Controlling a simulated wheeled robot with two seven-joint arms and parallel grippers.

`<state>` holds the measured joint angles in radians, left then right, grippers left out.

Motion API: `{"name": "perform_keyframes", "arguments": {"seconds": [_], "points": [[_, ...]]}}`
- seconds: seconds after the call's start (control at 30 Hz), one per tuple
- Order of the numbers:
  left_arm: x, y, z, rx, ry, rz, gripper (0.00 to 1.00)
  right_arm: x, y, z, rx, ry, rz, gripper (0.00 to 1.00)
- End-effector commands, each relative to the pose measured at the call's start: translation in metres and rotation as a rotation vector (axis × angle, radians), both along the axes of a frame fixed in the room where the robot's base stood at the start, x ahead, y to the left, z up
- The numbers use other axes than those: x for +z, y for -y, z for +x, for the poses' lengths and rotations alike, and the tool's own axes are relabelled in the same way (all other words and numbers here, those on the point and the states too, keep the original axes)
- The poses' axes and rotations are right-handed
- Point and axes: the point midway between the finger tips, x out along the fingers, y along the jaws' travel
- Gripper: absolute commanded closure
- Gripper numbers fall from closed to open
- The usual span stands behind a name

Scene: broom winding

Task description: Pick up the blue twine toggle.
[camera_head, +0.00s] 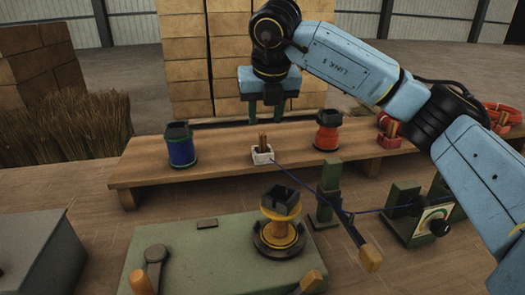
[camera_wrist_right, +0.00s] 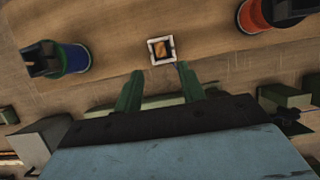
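The toggle (camera_head: 263,140) is a small brown wooden peg standing in a white square holder (camera_head: 262,157) on the wooden bench. Blue twine (camera_head: 310,188) runs from the holder toward a green post at the right. My right gripper (camera_head: 266,113) hangs above the bench over the holder, its two green fingers apart and empty. In the right wrist view, the toggle (camera_wrist_right: 161,50) sits in its white frame just beyond and between the fingertips (camera_wrist_right: 160,72). No contact between fingers and toggle shows. My left gripper is not in view.
On the bench (camera_head: 220,176), a blue spool (camera_head: 180,149) stands left of the holder, an orange-red spool (camera_head: 327,133) right of it, and a red holder (camera_head: 389,141) farther right. A green table with a yellow winder (camera_head: 279,232) is in front. Stacked boxes stand behind.

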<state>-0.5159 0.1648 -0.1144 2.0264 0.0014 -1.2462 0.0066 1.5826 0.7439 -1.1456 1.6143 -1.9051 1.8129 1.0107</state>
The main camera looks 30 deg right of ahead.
Motion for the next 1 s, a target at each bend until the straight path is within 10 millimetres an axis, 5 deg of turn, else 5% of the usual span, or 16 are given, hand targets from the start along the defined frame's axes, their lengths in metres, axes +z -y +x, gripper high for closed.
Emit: {"name": "perform_keyframes", "arguments": {"seconds": [0.6, 0.93, 1.0], "points": [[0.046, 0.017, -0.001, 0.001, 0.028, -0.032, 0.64, -0.057, 0.010, 0.028, -0.001, 0.000, -0.001, 0.60], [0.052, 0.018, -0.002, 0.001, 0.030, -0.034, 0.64, -0.061, 0.011, 0.031, 0.000, 0.001, 0.000, 0.60], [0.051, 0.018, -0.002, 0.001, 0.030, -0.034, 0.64, -0.061, 0.011, 0.031, 0.000, 0.001, 0.000, 0.69]]}}
